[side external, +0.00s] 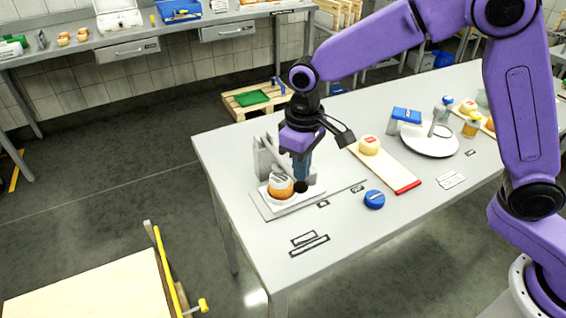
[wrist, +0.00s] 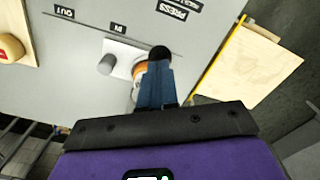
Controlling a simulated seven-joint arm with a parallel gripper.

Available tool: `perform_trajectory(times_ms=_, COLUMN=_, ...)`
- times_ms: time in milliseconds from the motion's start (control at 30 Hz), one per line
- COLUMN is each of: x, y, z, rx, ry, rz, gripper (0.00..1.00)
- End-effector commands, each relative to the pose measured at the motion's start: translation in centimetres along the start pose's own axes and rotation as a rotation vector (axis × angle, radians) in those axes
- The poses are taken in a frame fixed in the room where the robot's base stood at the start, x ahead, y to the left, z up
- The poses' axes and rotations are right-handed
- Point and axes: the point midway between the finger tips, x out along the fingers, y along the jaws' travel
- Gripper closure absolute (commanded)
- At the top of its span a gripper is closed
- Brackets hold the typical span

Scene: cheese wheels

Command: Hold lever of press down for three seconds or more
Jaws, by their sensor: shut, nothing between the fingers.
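The press (side external: 262,158) stands near the table's left end, with a grey upright and a pale base. An orange cheese wheel (side external: 280,186) with a pale disc on top sits in it. My gripper (side external: 300,180) is shut and points down just right of the cheese. A black ball knob (side external: 301,187), apparently the lever's end, is at my fingertips, low beside the cheese. The wrist view shows the knob (wrist: 158,53) at the tips of my blue fingers (wrist: 158,78). The fingers hide most of the cheese and lever there, so I cannot tell contact for certain.
A blue round object (side external: 374,199) lies right of the press. A board with a red end (side external: 408,187) carries a pale cheese (side external: 369,145). A white round plate (side external: 430,143) stands farther back. The table front by the labels (side external: 309,242) is clear.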

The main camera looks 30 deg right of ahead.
Motion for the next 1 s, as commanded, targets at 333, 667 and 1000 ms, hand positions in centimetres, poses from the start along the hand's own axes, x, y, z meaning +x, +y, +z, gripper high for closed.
perform_trajectory(times_ms=333, x=0.8, y=0.0, z=0.0, rx=0.000, ry=0.000, rz=0.000, gripper=1.00)
perform_trajectory(times_ms=667, x=1.5, y=0.0, z=0.0, rx=0.000, ry=-0.001, rz=0.000, gripper=1.00)
perform_trajectory(times_ms=1000, x=2.2, y=0.0, z=0.0, rx=0.000, ry=-0.001, rz=0.000, gripper=1.00)
